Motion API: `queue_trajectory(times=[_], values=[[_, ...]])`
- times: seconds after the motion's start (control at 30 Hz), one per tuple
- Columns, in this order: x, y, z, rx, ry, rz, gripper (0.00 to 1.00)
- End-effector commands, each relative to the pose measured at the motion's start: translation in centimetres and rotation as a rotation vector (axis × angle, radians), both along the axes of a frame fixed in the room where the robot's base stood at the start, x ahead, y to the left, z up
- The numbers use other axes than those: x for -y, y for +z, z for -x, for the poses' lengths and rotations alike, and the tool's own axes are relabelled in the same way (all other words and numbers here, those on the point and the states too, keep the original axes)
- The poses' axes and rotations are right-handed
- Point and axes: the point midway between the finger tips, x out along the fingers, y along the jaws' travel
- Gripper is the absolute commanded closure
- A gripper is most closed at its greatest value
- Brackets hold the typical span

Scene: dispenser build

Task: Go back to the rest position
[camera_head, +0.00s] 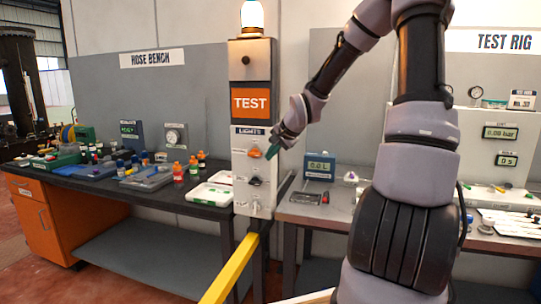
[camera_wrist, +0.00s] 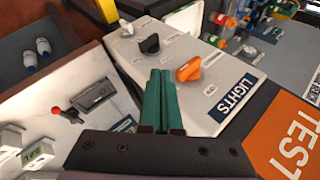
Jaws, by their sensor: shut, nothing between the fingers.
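My gripper (camera_head: 272,152) is in front of the lights panel on the grey post, in the head view. In the wrist view its two green fingers (camera_wrist: 159,100) are together with nothing between them. The lights panel (camera_head: 239,150) carries an orange knob (camera_head: 255,152) and a black knob (camera_head: 255,181). In the wrist view the orange knob (camera_wrist: 189,69) lies just right of the fingertips and the black knob (camera_wrist: 150,43) lies beyond them. I cannot tell whether a finger touches the orange knob. My arm reaches up and then down to the panel from the right.
The hose bench (camera_head: 105,191) at left holds bottles, trays and fittings. The test rig (camera_head: 480,140) stands at right, with a 0.0 L display (camera_head: 319,167) on its table. A yellow rail (camera_head: 232,268) runs low by the post. Open air lies above the hose bench.

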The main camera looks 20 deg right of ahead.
Motion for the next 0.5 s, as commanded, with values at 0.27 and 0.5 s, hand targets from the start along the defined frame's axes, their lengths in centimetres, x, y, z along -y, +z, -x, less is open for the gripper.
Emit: queue_trajectory(times=[0.27, 0.5], values=[[0.1, 0.7, 2.6, -0.037, 0.05, 0.155, 1.0], [1.2, 5.4, 9.5, -0.088, 0.139, 0.436, 1.0]])
